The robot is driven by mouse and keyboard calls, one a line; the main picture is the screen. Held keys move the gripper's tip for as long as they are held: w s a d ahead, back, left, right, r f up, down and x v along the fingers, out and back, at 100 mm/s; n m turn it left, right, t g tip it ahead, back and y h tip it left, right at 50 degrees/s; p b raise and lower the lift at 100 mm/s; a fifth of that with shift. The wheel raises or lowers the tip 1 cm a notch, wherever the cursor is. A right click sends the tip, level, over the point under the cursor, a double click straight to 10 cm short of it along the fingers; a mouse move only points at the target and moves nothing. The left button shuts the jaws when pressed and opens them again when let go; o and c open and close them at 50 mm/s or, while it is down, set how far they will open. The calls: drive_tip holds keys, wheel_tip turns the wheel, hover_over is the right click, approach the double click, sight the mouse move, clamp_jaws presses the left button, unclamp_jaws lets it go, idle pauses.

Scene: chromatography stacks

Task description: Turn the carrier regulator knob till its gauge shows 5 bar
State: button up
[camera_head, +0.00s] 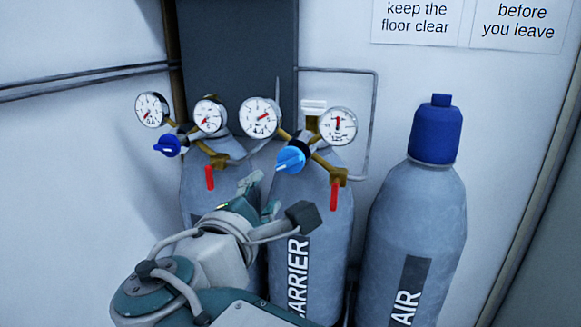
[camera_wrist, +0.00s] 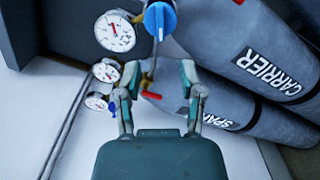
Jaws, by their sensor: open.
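The carrier cylinder (camera_head: 310,225) stands in the middle, with its regulator on top. The light blue carrier knob (camera_head: 290,158) sits below two round gauges. The left gauge's (camera_head: 260,117) red needle points up and right; the right gauge's (camera_head: 338,126) points straight up. Their readings are too small to be sure of. My gripper (camera_head: 260,197) is open and empty, below and left of the knob in the head view. In the wrist view the blue knob (camera_wrist: 160,20) lies beyond the open fingertips (camera_wrist: 162,76), apart from them. A gauge (camera_wrist: 115,31) shows beside it.
A second cylinder with a dark blue knob (camera_head: 167,145) and red lever (camera_head: 209,178) stands at left. The carrier's red lever (camera_head: 334,195) hangs right of its knob. The AIR cylinder (camera_head: 415,235) with blue cap stands at right. Wall pipes (camera_head: 80,78) run behind.

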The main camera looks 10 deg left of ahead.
sight(286, 166)
drive_tip(key=w, duration=0.9)
drive_tip(key=shift+w+d, duration=0.3)
drive_tip(key=shift+d, duration=0.1)
drive_tip(key=shift+c, duration=0.3)
clamp_jaws()
